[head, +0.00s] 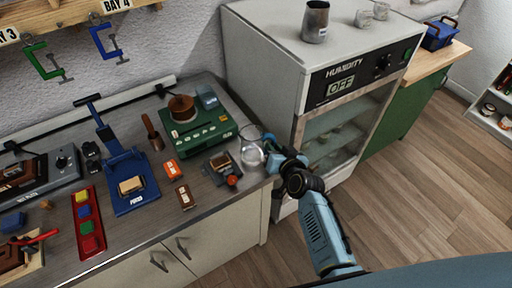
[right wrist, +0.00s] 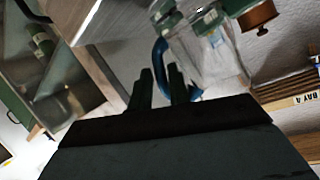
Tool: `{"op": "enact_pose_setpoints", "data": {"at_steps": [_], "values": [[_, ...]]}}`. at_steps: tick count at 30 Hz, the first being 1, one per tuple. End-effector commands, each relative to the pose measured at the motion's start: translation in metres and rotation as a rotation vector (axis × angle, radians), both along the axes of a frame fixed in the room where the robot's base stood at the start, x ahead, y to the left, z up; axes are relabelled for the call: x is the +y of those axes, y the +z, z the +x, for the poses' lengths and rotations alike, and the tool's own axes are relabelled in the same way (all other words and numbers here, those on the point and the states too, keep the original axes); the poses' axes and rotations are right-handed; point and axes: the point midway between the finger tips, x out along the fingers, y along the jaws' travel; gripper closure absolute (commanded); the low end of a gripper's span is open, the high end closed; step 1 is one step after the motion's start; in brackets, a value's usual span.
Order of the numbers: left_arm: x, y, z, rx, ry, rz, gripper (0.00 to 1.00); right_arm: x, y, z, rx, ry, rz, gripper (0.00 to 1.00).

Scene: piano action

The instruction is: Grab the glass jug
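The clear glass jug (head: 250,154) stands at the right front corner of the workbench. In the right wrist view the jug (right wrist: 207,62) shows to the right of my fingers, with a curved blue handle (right wrist: 159,58). My right gripper (head: 270,152) is at the jug's right side, by the handle. In the right wrist view its two dark fingers (right wrist: 160,82) are apart, and part of the handle shows in the gap between them. I cannot tell whether they touch it. My left gripper is not in view.
Left of the jug are a small grey device with an orange knob (head: 222,166) and a green machine (head: 200,128). A blue press (head: 131,180) stands further left. The humidity cabinet (head: 310,70) rises right behind the jug. Floor (head: 420,200) is clear at right.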

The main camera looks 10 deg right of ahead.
Motion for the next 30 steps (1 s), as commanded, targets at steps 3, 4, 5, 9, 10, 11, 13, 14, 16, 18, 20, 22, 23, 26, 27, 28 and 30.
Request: {"op": "enact_pose_setpoints", "data": {"at_steps": [3, 4, 5, 9, 10, 11, 13, 14, 16, 18, 20, 22, 23, 26, 27, 28, 30], "values": [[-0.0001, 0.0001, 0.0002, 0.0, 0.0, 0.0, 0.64, 0.0001, 0.0001, -0.0003, 0.0, 0.0, 0.0, 0.82], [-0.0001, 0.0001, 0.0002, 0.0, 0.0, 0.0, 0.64, 0.0001, 0.0001, -0.0003, 0.0, 0.0, 0.0, 0.84], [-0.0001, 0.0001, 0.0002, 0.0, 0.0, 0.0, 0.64, 0.0001, 0.0001, -0.0003, 0.0, 0.0, 0.0, 0.88], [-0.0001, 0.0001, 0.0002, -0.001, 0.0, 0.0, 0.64, 0.0, 0.0001, -0.0005, 0.0, 0.0, 0.0, 1.0], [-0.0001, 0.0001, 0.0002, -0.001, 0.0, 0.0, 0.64, 0.0, 0.0001, -0.0005, 0.0, 0.0, 0.0, 1.0], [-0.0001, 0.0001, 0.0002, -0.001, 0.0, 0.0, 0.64, 0.0, 0.0001, -0.0005, 0.0, 0.0, 0.0, 1.0], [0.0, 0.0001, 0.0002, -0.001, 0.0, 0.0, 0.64, 0.0001, 0.0001, -0.0005, 0.0, 0.0, 0.0, 1.0], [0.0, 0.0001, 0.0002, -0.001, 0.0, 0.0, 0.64, 0.0001, 0.0, -0.0005, 0.0, 0.0, 0.0, 1.0], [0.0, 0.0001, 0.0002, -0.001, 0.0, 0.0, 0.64, 0.0001, 0.0002, -0.0006, 0.0, 0.0, 0.001, 1.0], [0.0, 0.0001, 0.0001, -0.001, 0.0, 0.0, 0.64, 0.0003, 0.0001, -0.0006, 0.001, 0.001, 0.001, 1.0], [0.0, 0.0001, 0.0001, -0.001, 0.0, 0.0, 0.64, 0.0003, 0.0003, -0.0006, 0.0, 0.001, 0.001, 1.0], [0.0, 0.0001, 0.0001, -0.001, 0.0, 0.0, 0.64, 0.0004, 0.0002, -0.0006, 0.001, 0.001, 0.001, 1.0], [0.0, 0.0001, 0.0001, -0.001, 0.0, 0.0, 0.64, 0.0004, 0.0002, -0.0006, 0.001, 0.001, 0.001, 1.0], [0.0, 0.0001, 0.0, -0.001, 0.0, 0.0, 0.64, 0.0006, 0.0003, -0.0006, 0.001, 0.001, 0.001, 1.0], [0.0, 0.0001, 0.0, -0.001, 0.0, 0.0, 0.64, 0.0006, 0.0003, -0.0006, 0.001, 0.0, 0.002, 1.0], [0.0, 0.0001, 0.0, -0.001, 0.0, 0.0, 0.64, 0.0007, 0.0003, -0.0006, 0.001, 0.0, 0.002, 1.0], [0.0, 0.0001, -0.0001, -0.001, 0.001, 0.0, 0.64, 0.0007, 0.0003, -0.0006, 0.001, 0.0, 0.002, 1.0]]}}
